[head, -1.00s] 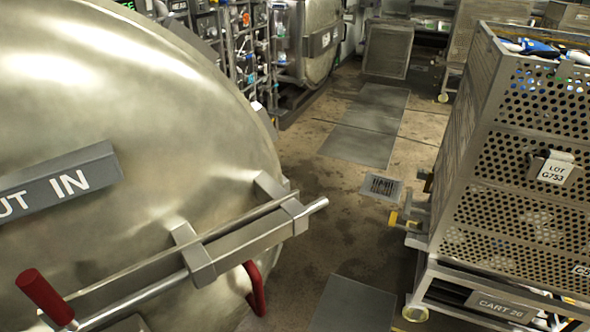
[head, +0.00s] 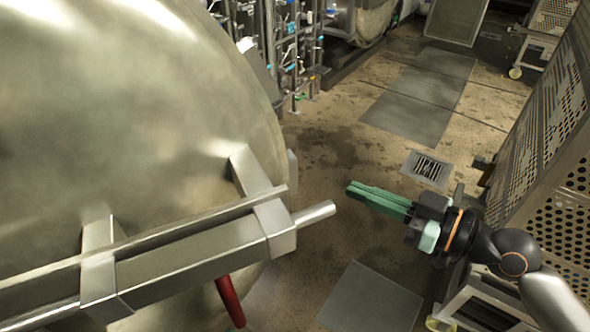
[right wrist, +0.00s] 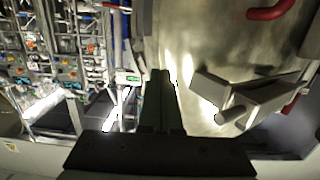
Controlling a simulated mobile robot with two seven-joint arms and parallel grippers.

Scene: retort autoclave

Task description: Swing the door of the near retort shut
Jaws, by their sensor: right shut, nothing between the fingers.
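The near retort's door (head: 130,130) is a large domed metal disc filling the left of the head view. A locking bar (head: 190,255) in metal brackets crosses its lower part, with a rod end (head: 315,214) sticking out to the right. A red handle (head: 230,301) hangs below the bar. My right gripper (head: 350,190) is shut and empty, its green fingers pointing left, a little right of the rod end and apart from it. In the right wrist view the fingers (right wrist: 158,85) show before the door (right wrist: 205,65). My left gripper is not in view.
A perforated cart (head: 550,150) stands at the right, close to my right arm. A floor drain (head: 427,168) and grey floor plates (head: 412,104) lie between door and cart. Pipework with valves (head: 292,45) stands behind the door. Another grey plate (head: 370,300) lies in front.

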